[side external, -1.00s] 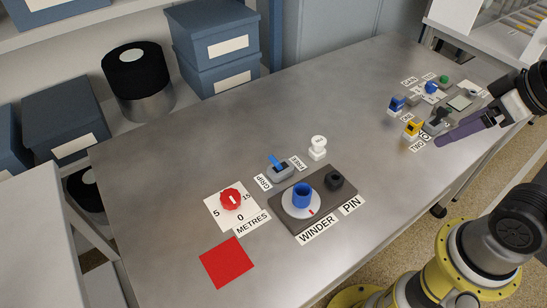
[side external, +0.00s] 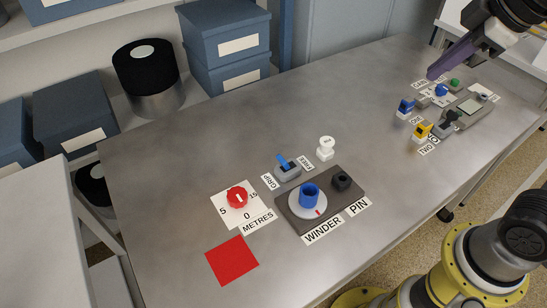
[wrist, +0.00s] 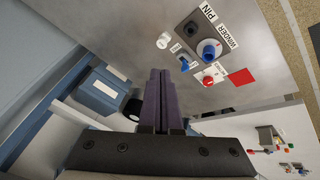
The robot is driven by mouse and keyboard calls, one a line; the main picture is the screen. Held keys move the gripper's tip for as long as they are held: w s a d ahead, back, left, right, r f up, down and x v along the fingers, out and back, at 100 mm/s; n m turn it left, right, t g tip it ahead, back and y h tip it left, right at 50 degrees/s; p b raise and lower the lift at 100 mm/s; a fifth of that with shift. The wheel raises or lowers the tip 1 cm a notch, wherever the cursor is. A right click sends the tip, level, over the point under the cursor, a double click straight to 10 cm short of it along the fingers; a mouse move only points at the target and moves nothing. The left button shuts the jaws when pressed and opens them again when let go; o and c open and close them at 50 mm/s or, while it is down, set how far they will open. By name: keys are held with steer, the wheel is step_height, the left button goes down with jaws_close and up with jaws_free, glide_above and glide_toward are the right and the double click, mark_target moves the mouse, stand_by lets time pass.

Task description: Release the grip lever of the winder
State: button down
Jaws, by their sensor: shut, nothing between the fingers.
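The grip lever (side external: 284,161) is a blue handle on a small grey base, between the labels GRIP and FREE. It leans toward the upper left, and I cannot tell for sure which label it is set to. The winder (side external: 308,203) is a dark plate with a white disc and a blue hub, just in front of the lever. In the wrist view the lever (wrist: 184,63) is small and lies beyond my fingertips. My gripper (side external: 434,74) is shut and empty, above the far right group of controls, well away from the lever. It also shows in the wrist view (wrist: 159,75).
A black pin socket (side external: 341,181) is on the winder plate. A white knob (side external: 326,148) stands behind it. A red METRES dial (side external: 237,196) and a red square (side external: 232,260) are to the left. Blue and yellow levers (side external: 422,131) stand at far right. The middle table is clear.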

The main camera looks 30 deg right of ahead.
steer(key=w+a+n+g, duration=0.1)
steer(key=w+a+n, duration=0.35)
steer(key=w, duration=0.55)
steer(key=n+g, duration=0.3)
steer(key=n, duration=0.2)
glide_above(286, 164)
steer(key=w+a, duration=0.3)
step_height(286, 164, down, 14)
steer(key=s+a+f+g+h, duration=0.1)
steer(key=a+f, duration=0.3)
steer(key=f, duration=0.2)
steer(key=shift+f+n, duration=0.3)
steer(key=shift+n, duration=0.15)
steer(key=shift+s+f, duration=0.1)
steer(key=f, duration=0.6)
steer(key=d+f, duration=0.1)
steer(key=f, duration=0.2)
steer(key=shift+f, duration=0.2)
steer(key=shift+d, duration=0.3)
steer(key=shift+d+r, duration=0.35)
steer(key=shift+d, duration=0.4)
steer(key=shift+d+r, duration=0.3)
steer(key=shift+d, duration=0.45)
